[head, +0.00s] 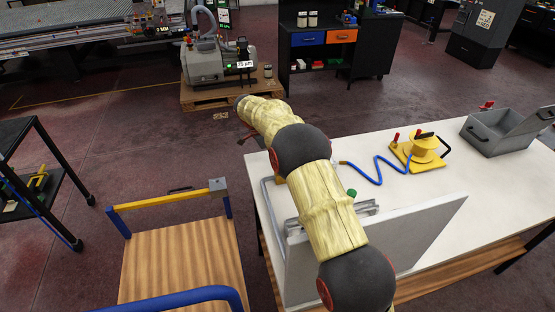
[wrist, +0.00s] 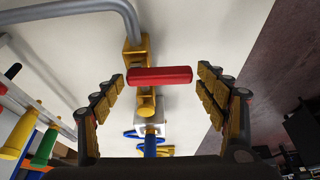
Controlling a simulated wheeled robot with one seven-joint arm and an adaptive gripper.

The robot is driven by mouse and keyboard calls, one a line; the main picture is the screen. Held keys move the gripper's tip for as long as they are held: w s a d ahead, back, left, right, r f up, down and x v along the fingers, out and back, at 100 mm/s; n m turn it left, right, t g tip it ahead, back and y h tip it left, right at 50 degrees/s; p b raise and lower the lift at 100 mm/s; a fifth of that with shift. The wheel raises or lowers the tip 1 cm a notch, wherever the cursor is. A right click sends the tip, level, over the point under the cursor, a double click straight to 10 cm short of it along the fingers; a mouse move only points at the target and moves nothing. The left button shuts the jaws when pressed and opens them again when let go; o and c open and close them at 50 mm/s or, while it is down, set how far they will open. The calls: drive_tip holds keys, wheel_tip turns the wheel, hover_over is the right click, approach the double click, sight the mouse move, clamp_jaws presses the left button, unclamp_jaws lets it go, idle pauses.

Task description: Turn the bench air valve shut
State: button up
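The bench air valve shows in the wrist view as a brass body (wrist: 137,55) with a red bar handle (wrist: 160,75). The handle lies crosswise in the picture, across the line of the brass fitting. My gripper (wrist: 160,80) is open, with one padded finger on each side of the handle. Gaps show between both fingers and the handle ends, so I see no contact. A grey pipe (wrist: 85,12) runs to the valve, and a blue hose (wrist: 150,145) leads off its other side. In the head view my arm hides the valve and most of the gripper.
The white bench top (head: 380,205) carries a grey upright panel (head: 420,235), a yellow reel device (head: 422,152) and a grey open box (head: 495,135). A wooden-topped cart (head: 180,265) stands left of the bench. Coloured handles (wrist: 45,145) sit close left of my gripper.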

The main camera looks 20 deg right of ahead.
drive_tip(key=shift+o, duration=1.1)
drive_tip(key=v, duration=1.2)
